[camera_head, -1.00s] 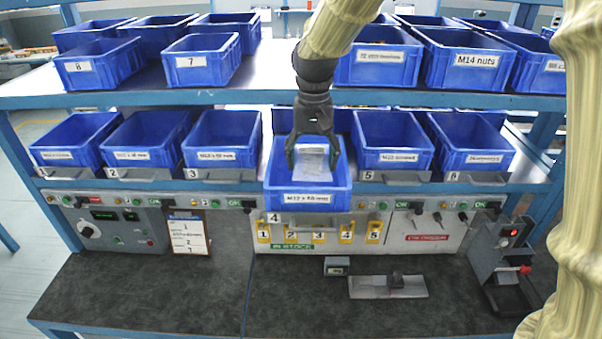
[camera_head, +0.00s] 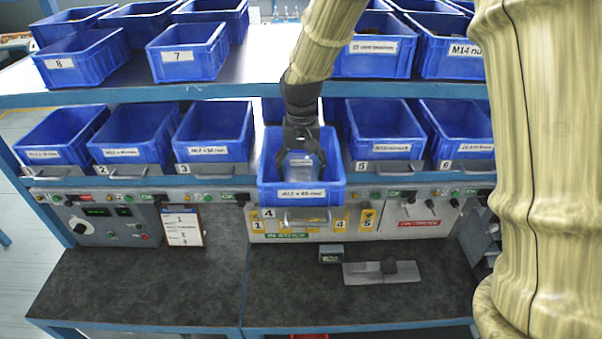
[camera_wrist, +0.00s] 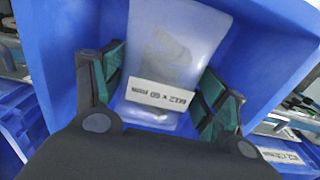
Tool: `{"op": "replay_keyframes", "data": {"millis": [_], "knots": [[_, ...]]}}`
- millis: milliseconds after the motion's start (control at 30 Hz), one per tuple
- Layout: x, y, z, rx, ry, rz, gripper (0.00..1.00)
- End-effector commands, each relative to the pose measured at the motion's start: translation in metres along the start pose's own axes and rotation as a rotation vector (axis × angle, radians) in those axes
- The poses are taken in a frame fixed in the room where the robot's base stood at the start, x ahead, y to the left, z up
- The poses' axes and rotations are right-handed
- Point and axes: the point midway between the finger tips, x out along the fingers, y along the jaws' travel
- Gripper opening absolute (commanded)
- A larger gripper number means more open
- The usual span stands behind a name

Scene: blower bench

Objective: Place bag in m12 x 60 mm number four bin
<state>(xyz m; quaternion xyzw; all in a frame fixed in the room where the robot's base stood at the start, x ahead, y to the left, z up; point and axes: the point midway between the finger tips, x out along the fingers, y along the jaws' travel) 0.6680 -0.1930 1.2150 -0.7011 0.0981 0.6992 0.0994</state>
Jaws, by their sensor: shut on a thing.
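My gripper (camera_head: 301,160) is shut on a clear plastic bag (camera_head: 299,166) and holds it inside the mouth of the number four bin. In the wrist view the bag (camera_wrist: 170,60) hangs between the green-padded fingers (camera_wrist: 158,88), with a white label (camera_wrist: 160,92) reading M12 x 60 mm. The blue bin (camera_head: 270,188) is pulled forward from its row, with its label on the front and a handle and the number 4 below. In the wrist view its blue wall (camera_wrist: 265,40) surrounds the bag. I cannot tell whether the bag touches the bin floor.
Blue bins numbered 3 (camera_head: 210,153) and 5 (camera_head: 383,153) stand on either side, set further back. An upper shelf (camera_head: 200,92) with more bins runs above. Below are a control panel (camera_head: 110,222) and a dark worktop (camera_head: 180,285) holding a flat metal plate (camera_head: 360,273).

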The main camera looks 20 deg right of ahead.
Motion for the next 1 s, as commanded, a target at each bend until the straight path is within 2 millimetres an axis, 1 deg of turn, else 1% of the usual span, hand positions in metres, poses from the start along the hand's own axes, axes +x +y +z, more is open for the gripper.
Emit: {"op": "replay_keyframes", "data": {"millis": [200, 300, 700, 733, 833, 1000], "knots": [[0.020, 0.000, 0.000, 0.000, -0.002, 0.001, 0.29], [0.025, 0.000, 0.000, -0.001, -0.001, 0.001, 0.29], [0.029, 0.000, 0.000, 0.000, -0.001, 0.001, 0.29], [0.029, 0.000, 0.000, 0.000, -0.001, 0.001, 0.76], [0.029, 0.000, 0.000, 0.000, -0.001, 0.001, 0.94], [0.029, 0.000, 0.000, 0.000, -0.001, 0.000, 0.94]]}}
